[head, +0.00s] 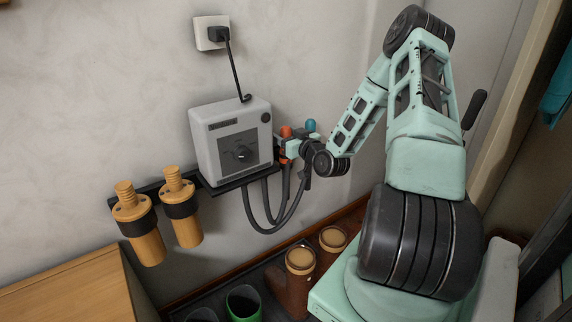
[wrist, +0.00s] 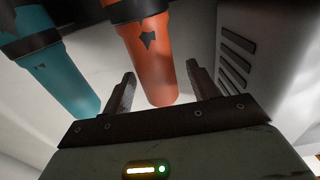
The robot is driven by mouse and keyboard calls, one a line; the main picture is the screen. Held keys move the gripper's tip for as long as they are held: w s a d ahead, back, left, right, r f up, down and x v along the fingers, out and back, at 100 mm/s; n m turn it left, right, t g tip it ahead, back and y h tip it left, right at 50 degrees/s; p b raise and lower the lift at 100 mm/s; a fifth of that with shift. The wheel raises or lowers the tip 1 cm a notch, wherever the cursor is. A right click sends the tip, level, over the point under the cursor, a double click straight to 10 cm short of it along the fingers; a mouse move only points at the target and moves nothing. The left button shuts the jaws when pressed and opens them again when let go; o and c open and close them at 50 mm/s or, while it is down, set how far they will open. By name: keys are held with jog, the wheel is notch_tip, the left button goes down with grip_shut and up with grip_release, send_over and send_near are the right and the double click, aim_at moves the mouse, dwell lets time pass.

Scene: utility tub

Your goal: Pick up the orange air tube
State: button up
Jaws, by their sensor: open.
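The orange air tube (wrist: 150,62) hangs in the middle of the wrist view, its rounded end between the two fingers of my gripper (wrist: 160,80). My gripper is open, with a finger on either side of the tube and visible gaps. A dark collar crosses the tube's upper part. In the head view the orange tube (head: 286,131) shows just right of the grey box, partly hidden by my gripper (head: 291,146). A blue tube (wrist: 66,80) stands to the left in the wrist view; its blue end (head: 311,125) also shows in the head view.
The grey box (head: 228,150), with a dial and vents, is close beside my gripper. Dark hoses (head: 270,222) loop below it. Two yellow-orange cylinders (head: 183,210) hang on the wall rail to the left. Boots (head: 288,285) stand below, and a wooden top (head: 70,290) is front left.

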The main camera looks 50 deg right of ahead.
jog(key=c, duration=1.1)
jog(key=shift+r, duration=0.1)
notch_tip(320, 180, up, 28)
jog(key=p, duration=0.8)
